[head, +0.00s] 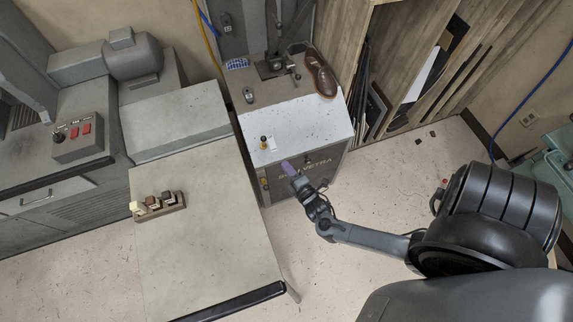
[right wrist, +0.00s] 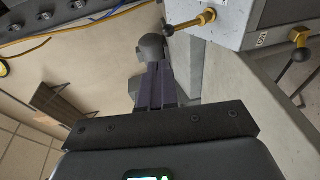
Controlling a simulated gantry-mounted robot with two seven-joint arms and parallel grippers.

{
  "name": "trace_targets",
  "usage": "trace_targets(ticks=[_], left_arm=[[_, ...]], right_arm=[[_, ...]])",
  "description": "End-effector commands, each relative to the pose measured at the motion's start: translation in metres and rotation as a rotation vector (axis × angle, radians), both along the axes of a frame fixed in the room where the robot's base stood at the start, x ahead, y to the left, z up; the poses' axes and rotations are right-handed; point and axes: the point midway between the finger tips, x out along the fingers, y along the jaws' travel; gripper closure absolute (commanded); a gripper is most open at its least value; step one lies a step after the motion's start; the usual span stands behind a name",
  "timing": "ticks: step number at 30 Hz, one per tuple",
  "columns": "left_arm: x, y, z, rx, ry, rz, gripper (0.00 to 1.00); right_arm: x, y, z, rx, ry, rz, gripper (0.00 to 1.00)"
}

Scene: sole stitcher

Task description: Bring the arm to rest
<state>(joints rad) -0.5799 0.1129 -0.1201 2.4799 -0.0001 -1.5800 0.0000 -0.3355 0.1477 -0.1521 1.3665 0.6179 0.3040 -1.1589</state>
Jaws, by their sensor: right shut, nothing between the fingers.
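My right gripper (head: 289,169) is in front of the sole stitcher's white-topped cabinet (head: 312,122) in the head view, close to its front edge. Its purple-grey fingers are shut with nothing between them. In the right wrist view the closed fingers (right wrist: 153,88) point up the picture, and a brass-and-black lever (right wrist: 190,22) on a pale panel shows beyond them. I cannot tell whether the gripper touches the cabinet. My left gripper is not in view.
A brown shoe (head: 321,73) lies on the cabinet's back right. A grey table (head: 215,225) with a small wooden rack (head: 158,206) stands left of the gripper. Wooden shelving (head: 375,65) with leaning sheets stands behind right. Floor (head: 385,170) right of the cabinet is mostly clear.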

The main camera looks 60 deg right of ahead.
Motion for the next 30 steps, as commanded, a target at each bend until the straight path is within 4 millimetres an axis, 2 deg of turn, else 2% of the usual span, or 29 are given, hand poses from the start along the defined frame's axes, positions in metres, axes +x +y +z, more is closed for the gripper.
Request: trace_targets(ticks=[9, 11, 14, 17, 20, 25, 30], left_arm=[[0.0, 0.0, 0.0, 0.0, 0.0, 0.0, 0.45], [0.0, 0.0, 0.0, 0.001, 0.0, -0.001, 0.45], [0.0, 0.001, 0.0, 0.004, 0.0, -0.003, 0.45], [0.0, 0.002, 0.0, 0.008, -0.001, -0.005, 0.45], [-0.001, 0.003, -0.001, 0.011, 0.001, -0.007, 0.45], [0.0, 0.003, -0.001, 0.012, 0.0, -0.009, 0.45], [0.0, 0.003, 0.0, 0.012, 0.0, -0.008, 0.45]], right_arm=[[-0.002, 0.0, -0.002, 0.0, 0.004, 0.0, 1.0], [-0.007, 0.0, -0.005, 0.001, 0.014, 0.0, 1.0], [-0.025, 0.002, -0.012, 0.006, 0.034, -0.001, 1.0], [-0.021, 0.015, 0.014, 0.05, -0.008, 0.02, 1.0], [-0.013, 0.034, 0.037, 0.183, 0.007, 0.033, 1.0], [-0.006, 0.078, 0.077, 0.561, 0.118, 0.037, 1.0], [-0.022, 0.123, 0.117, 0.882, 0.291, -0.007, 1.0]])
